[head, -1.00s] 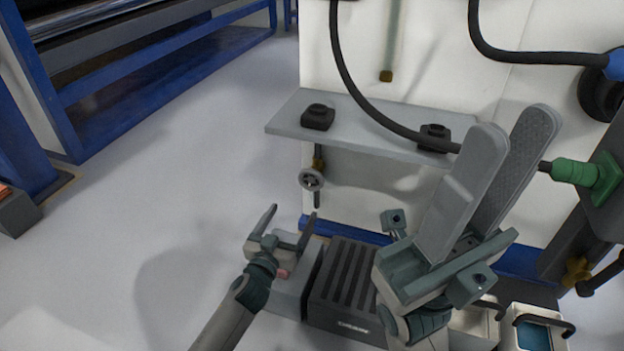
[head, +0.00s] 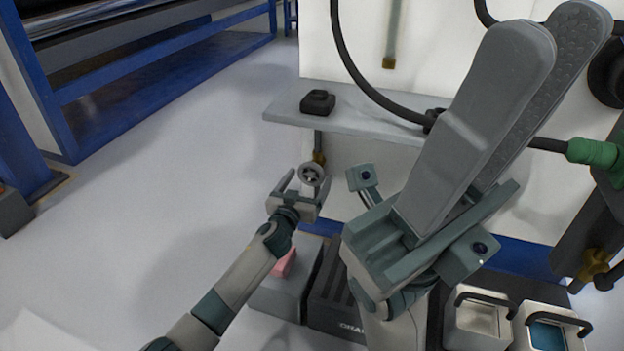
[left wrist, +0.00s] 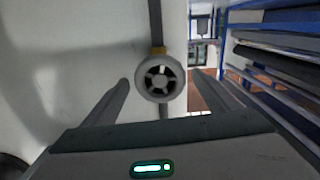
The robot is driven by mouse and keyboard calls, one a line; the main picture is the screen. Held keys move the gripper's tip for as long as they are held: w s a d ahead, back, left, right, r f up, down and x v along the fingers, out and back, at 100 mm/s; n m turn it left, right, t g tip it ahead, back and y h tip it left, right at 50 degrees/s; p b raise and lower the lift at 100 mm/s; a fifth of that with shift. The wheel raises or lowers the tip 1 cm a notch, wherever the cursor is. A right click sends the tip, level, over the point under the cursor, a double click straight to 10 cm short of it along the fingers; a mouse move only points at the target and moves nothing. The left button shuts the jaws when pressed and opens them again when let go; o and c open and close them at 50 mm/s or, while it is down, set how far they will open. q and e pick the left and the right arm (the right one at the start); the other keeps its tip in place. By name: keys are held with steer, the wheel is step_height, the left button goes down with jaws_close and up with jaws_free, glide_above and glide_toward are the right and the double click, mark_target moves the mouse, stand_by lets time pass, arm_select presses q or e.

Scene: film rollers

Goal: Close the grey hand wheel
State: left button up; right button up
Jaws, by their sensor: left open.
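The grey hand wheel (head: 312,174) is a small spoked wheel on a thin vertical pipe with a brass fitting, below the grey shelf. In the left wrist view the wheel (left wrist: 160,79) faces the camera, between the fingers and beyond the palm. My left gripper (head: 301,179) is open, with its fingers on either side of the wheel; it also shows in the left wrist view (left wrist: 165,88). Whether a finger touches the wheel cannot be told. My right gripper (head: 535,60) is large in the foreground, its two fingers apart with a narrow gap, and no object shows between them.
The grey shelf (head: 285,112) with a black knob block (head: 318,102) lies above the wheel. A black hose (head: 352,70) hangs over it. A black slotted crate (head: 328,295) and lidless bins (head: 478,325) stand below.

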mark_target(310, 177)
arm_select(q)
steer(key=shift+b+x, duration=0.7)
steer(key=shift+x, duration=0.95)
steer(key=c, duration=1.1)
